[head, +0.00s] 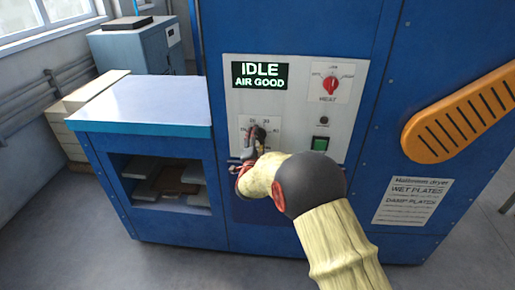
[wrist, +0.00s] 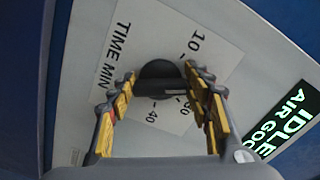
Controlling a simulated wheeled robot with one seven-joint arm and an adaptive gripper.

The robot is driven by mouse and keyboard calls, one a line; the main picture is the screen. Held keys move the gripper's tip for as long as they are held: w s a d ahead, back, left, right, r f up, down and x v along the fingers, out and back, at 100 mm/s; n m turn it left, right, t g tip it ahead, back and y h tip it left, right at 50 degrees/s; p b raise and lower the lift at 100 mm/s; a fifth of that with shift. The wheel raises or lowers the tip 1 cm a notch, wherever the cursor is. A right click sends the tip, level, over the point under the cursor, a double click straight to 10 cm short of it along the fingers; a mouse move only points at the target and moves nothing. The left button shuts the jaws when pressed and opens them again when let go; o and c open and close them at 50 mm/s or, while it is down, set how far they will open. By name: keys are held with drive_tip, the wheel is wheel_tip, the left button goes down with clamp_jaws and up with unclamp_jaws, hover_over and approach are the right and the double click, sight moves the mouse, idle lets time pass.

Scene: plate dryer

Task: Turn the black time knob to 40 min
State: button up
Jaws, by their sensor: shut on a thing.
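The black time knob (head: 260,132) is on the pale control panel of the blue dryer, below the display. In the wrist view the knob (wrist: 160,76) sits between the two fingertips of my gripper (wrist: 161,84), which is shut on it. The white TIME MIN dial plate (wrist: 122,50) shows 10 and 40 there, with other numbers partly covered. In the head view my gripper (head: 254,146) reaches the knob from below and hides part of the dial. I cannot tell which number the knob points to.
The display (head: 260,76) reads IDLE, AIR GOOD. To the right are a red HEAT knob (head: 330,84) and a green button (head: 320,143). An orange handle (head: 462,115) sticks out at the far right. A white-topped counter (head: 140,103) stands at the left.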

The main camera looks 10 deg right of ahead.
drive_tip(key=m+b, duration=0.3)
drive_tip(key=shift+f+b, duration=0.2)
drive_tip(key=shift+b, duration=0.1)
drive_tip(key=m+b, duration=0.2)
drive_tip(key=shift+r+m, duration=0.15)
drive_tip(key=shift+m, duration=0.15)
drive_tip(key=m, duration=0.3)
drive_tip(key=m+b, duration=0.1)
drive_tip(key=m, duration=0.1)
drive_tip(key=shift+r+m, duration=0.25)
drive_tip(key=shift+m, duration=0.05)
drive_tip(key=m, duration=0.5)
drive_tip(key=shift+d+r, duration=0.1)
drive_tip(key=shift+d+m, duration=0.1)
drive_tip(key=shift+m, duration=2.2)
drive_tip(key=o, duration=1.2)
drive_tip(key=shift+c, duration=0.2)
drive_tip(key=v, duration=1.2)
